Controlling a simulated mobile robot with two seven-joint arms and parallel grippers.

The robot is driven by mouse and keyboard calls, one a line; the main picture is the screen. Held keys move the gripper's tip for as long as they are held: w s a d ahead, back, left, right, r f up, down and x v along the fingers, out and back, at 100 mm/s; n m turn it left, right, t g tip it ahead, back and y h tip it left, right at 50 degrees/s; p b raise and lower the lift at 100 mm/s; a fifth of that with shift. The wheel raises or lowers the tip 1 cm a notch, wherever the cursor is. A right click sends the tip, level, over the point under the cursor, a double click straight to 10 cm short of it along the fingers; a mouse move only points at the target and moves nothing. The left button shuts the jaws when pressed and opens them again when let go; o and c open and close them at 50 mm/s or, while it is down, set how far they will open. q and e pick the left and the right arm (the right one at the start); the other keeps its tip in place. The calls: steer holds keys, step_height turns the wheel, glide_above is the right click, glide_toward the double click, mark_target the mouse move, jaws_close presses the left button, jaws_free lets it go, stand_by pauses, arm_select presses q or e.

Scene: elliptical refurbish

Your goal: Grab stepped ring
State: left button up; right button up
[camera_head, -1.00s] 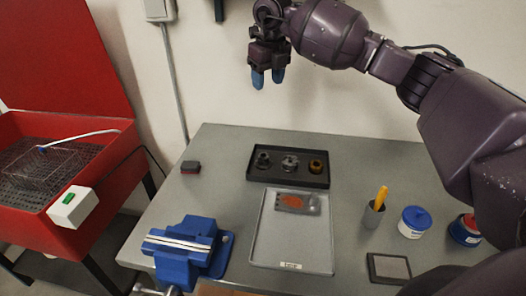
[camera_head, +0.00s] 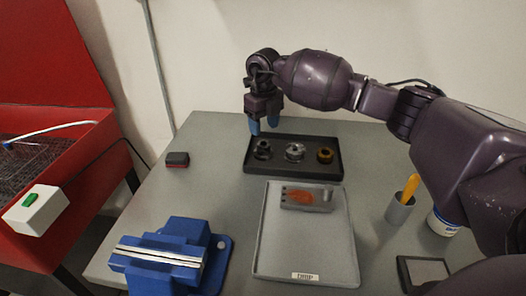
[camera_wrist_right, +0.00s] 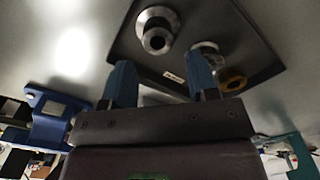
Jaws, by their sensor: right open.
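A black tray (camera_head: 318,177) near the back of the table holds three round parts in a row. The left one is a dark grey ring (camera_head: 262,149) with a stepped shape, which also shows in the wrist view (camera_wrist_right: 157,33). The middle one is a silvery part (camera_head: 295,152). The right one is a brass-coloured ring (camera_head: 325,155). My right gripper (camera_head: 263,129) points down above the tray's back left part, near the dark ring. Its blue fingers are apart and empty in the wrist view (camera_wrist_right: 160,77). My left gripper is out of view.
A grey drip tray (camera_head: 340,240) with a small metal block (camera_head: 327,197) lies in front. A blue vise (camera_head: 165,255) stands at the front left. A small dark red-topped block (camera_head: 177,159) lies left. A cup (camera_head: 400,210) and a partly hidden white container (camera_head: 442,224) stand right.

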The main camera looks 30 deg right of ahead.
mark_target(264, 143)
steer(key=f, duration=0.6)
steer(key=shift+s+a+f+b, duration=0.2)
steer(key=shift+f+b, duration=0.15)
steer(key=c, duration=0.9)
